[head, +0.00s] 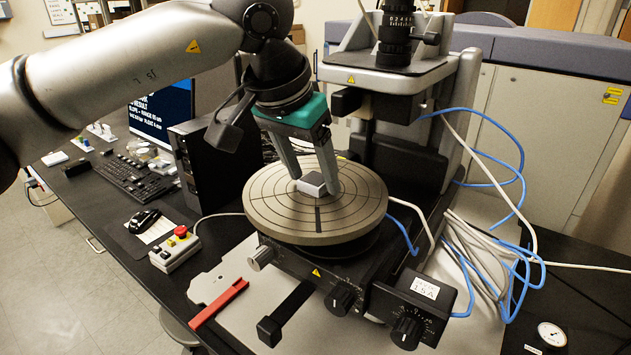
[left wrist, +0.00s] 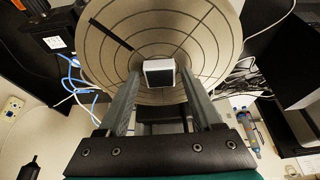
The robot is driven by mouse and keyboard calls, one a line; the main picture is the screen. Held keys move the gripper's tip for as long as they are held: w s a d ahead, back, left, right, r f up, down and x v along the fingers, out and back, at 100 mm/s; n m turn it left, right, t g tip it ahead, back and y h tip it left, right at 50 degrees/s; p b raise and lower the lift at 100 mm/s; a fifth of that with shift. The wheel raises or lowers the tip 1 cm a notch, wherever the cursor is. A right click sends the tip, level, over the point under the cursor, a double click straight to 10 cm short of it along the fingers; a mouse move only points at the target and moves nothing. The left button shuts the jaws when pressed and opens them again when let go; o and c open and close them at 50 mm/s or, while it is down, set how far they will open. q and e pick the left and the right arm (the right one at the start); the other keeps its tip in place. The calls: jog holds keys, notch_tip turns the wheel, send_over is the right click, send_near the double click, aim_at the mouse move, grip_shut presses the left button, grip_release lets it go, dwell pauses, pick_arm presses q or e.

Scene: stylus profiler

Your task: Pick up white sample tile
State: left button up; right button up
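The white sample tile (head: 311,184) is a small block with a white top and a grey side. It sits near the middle of the round grey stage (head: 270,215), which has dark rings and radial lines. My left gripper (head: 315,184) reaches down from above with its two grey fingers spread, one on each side of the tile. In the left wrist view the tile (left wrist: 159,72) lies between the fingertips (left wrist: 158,76), with a narrow gap showing on both sides. The left gripper is open and holds nothing. My right gripper is not in view.
The profiler's column and optics (head: 395,45) stand just behind the stage. Knobs (head: 340,299) and a dial box (head: 413,308) are in front. A red bar (head: 218,304), a red-button box (head: 176,248), and a keyboard (head: 135,178) lie to the left. Blue and white cables (head: 490,262) run at right.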

aim_at(311, 182)
pick_arm(q)
grip_shut()
dwell(0.3)
jog(key=shift+r, duration=0.1)
jog(key=shift+r, duration=0.6)
notch_tip(311, 182, up, 19)
jog(key=p, duration=0.2)
jog(key=shift+f, duration=0.15)
jog(key=shift+c, duration=2)
grip_release()
grip_shut()
